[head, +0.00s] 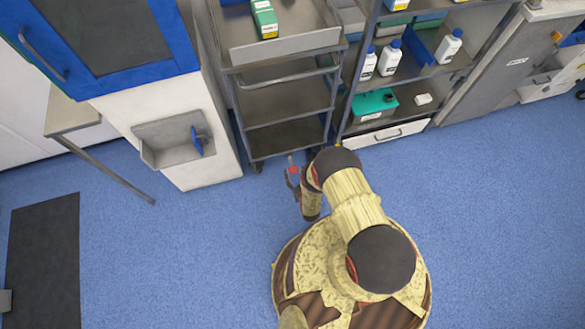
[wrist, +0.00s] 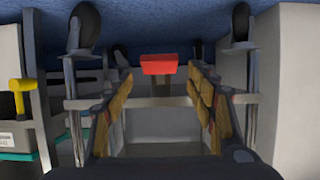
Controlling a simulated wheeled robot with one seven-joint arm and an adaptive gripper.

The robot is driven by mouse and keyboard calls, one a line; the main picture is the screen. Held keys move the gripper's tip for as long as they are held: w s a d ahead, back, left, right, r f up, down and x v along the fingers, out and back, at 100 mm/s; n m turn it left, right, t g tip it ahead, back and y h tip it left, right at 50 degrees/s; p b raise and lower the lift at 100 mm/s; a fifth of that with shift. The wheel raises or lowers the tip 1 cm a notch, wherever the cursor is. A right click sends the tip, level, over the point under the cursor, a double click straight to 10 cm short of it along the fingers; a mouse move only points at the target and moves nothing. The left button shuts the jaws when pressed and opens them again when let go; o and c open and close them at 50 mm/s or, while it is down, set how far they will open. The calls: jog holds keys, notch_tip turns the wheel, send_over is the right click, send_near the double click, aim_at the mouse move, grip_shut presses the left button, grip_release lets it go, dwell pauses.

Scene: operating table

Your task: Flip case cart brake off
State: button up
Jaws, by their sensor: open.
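The case cart (head: 288,92) is a grey metal cart with open shelves, standing ahead of my base. In the wrist view its lower frame bar (wrist: 90,103) and dark caster wheels show upside down. A red brake pedal (wrist: 160,64) on a dark stem is at the middle of that bar. My gripper (wrist: 161,82) is open, its yellow-brown finger pads on either side of the picture, with the pedal ahead between them. I cannot tell whether they touch it. In the head view my gripper (head: 292,176) is low by the cart's front edge, small and partly hidden by my arm.
A shelf rack (head: 352,85) with white bottles and a green box (head: 373,103) stands right of the cart. A white cabinet with a grey basin (head: 172,143) stands left. A dark mat (head: 45,262) lies on the blue floor, which is clear at front left.

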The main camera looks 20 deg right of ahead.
aim_at(293, 168)
jog(key=shift+b+x, duration=0.75)
jog(key=shift+x, duration=1.55)
jog(key=shift+s, duration=0.1)
grip_shut()
